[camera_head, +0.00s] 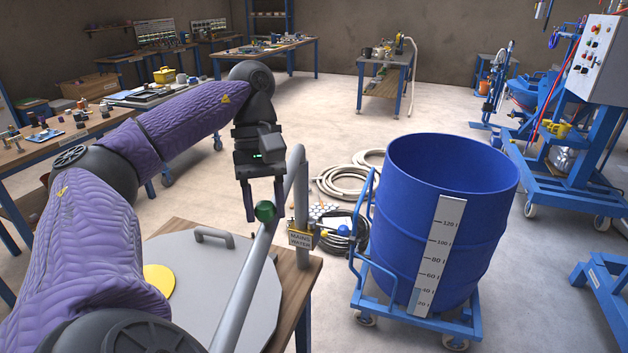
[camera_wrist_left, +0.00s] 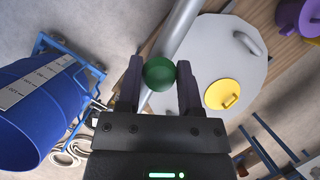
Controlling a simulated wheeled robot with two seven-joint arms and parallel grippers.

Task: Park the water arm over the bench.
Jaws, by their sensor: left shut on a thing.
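The water arm (camera_head: 246,282) is a grey pipe that slants from its upright beside the "mains water" sign (camera_head: 300,239) down to the lower frame edge. In the head view it passes over the bench (camera_head: 296,285) and the grey round lid on it. Its green ball knob (camera_head: 265,211) sits between the fingers of my left gripper (camera_head: 264,203), which is shut on it. The left wrist view shows the knob (camera_wrist_left: 159,74) between both fingertips, with the pipe (camera_wrist_left: 178,32) behind. The pipe's lower end is out of frame. My right gripper is not in view.
The grey lid (camera_head: 190,275) with a handle and a yellow disc (camera_head: 159,281) lies on the bench. A blue drum (camera_head: 400,230) on a wheeled blue cart stands to the right of the bench. Coiled hoses (camera_head: 343,182) lie on the floor behind.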

